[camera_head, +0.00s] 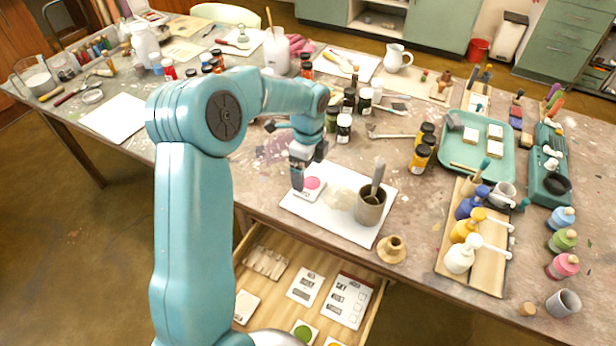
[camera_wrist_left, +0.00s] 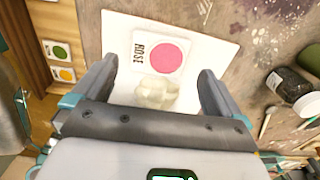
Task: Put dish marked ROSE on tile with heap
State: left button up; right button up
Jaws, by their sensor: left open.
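The dish marked ROSE (camera_wrist_left: 158,52) is a white square with a round pink patch; its lettering is readable in the left wrist view. It lies on a white sheet (camera_wrist_left: 215,50) near the table's front edge, and its pink patch also shows in the head view (camera_head: 313,183). My left gripper (camera_head: 300,180) is open, at the dish's left side in the head view. In the left wrist view a pale, translucent lump (camera_wrist_left: 157,94) shows between the open fingers, beside the dish. I cannot tell whether it is the heap or what lies under it. My right gripper is not in view.
A grey mortar with pestle (camera_head: 370,205) stands on the sheet, right of the pale lump. Dark jars (camera_head: 344,128) stand behind. An open drawer (camera_head: 262,290) below the front edge holds cards and colour squares. A green tray (camera_head: 478,146) and pump bottles (camera_head: 462,254) are at right.

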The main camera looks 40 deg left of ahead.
aim_at(308, 185)
pick_arm(q)
notch_tip(308, 185, up, 8)
jog(key=shift+f, duration=0.25)
jog(key=shift+s+d, duration=0.1)
jog(key=shift+d, duration=0.05)
dwell(0.4)
